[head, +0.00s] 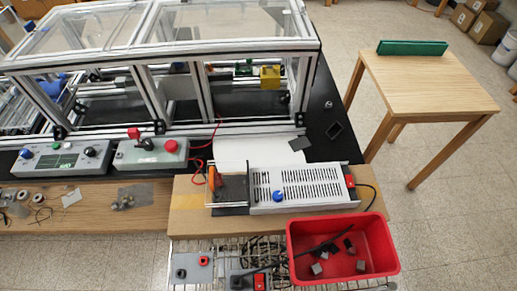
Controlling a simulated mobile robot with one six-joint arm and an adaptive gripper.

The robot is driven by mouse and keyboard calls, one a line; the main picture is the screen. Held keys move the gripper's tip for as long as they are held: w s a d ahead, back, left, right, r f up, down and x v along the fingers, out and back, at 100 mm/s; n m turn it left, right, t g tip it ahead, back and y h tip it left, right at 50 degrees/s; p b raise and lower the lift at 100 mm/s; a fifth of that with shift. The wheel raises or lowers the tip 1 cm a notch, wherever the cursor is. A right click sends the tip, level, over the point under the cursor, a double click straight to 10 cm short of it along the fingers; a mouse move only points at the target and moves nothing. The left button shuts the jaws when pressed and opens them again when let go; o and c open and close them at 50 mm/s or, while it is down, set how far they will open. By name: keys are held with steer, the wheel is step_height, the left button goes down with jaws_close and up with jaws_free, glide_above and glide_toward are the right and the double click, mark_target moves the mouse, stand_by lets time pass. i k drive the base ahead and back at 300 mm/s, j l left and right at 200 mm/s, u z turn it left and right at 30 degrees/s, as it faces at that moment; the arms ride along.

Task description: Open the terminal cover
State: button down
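A silver power unit (305,187) with a slotted top lies on a tan board at the front centre. A blue round knob (278,196) sits on its top, and a red part (350,181) is at its right end. A dark, flat panel (233,189) is at the unit's left end and looks like the terminal cover. It seems to lie down over that end, but I cannot tell for sure whether it is shut. An orange part (212,176) and red wires are at its left edge. My gripper is not in view.
An extrusion frame with clear panels (160,55) stands behind the unit. A red bin (343,250) with small dark blocks is in front, beside switch boxes (192,267). Control boxes (152,153) stand at left. A wooden table (425,85) with a green bar is at right, with open floor around.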

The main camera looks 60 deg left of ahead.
mark_target(212, 170)
steer(key=u, duration=2.6)
